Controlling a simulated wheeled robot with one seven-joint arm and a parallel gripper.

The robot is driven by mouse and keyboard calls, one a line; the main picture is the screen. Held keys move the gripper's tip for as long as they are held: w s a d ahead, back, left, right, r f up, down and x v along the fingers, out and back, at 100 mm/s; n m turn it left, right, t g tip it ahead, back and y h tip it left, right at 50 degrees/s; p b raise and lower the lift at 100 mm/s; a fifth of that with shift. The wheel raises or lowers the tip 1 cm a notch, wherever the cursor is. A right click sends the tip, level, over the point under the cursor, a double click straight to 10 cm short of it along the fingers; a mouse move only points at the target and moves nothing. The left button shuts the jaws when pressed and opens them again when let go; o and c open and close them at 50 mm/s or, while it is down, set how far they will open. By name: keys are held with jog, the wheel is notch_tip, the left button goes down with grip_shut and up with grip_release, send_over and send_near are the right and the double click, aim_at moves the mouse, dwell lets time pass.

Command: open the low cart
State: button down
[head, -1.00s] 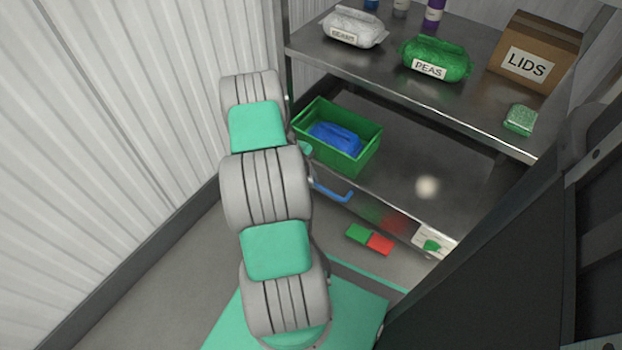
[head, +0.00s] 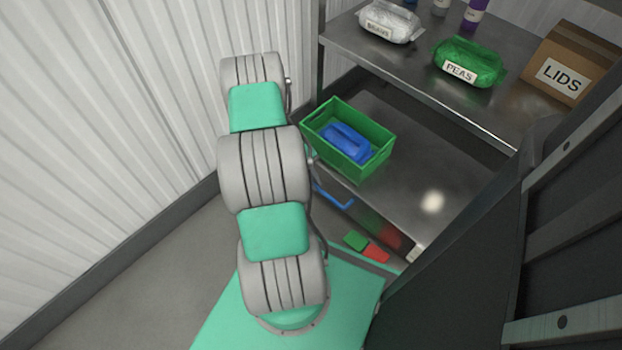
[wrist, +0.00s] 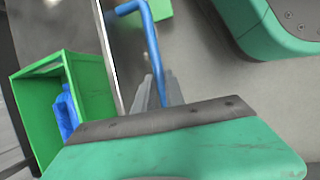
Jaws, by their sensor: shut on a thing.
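The low cart (head: 400,196) is a flat steel surface beneath the upper shelf, with a dark front face. Its blue handle (head: 333,197) sticks out from the front and also shows in the wrist view (wrist: 149,38). My gripper (wrist: 157,88) is shut on the handle, its two grey fingers at the handle's near part. In the head view my arm hides the gripper and part of the handle. The cart surface lies partly out from under the upper shelf.
A green crate (head: 376,165) with a blue item (head: 347,143) sits on the cart. The upper steel shelf (head: 478,112) holds a BEANS bag (head: 388,22), a PEAS bag (head: 468,63) and a LIDS box (head: 572,62). A ribbed wall (head: 130,90) stands left; a dark panel (head: 470,240) stands right.

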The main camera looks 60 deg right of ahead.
jog(key=c, duration=1.4)
grip_release()
jog(key=shift+a, duration=0.1)
jog(key=shift+r, duration=0.1)
jog(key=p+v, duration=0.2)
jog(key=v, duration=0.5)
jog(key=shift+w+r+p, duration=0.15)
jog(key=shift+r+p, duration=0.15)
jog(key=shift+p, duration=0.1)
jog(key=shift+c, duration=0.3)
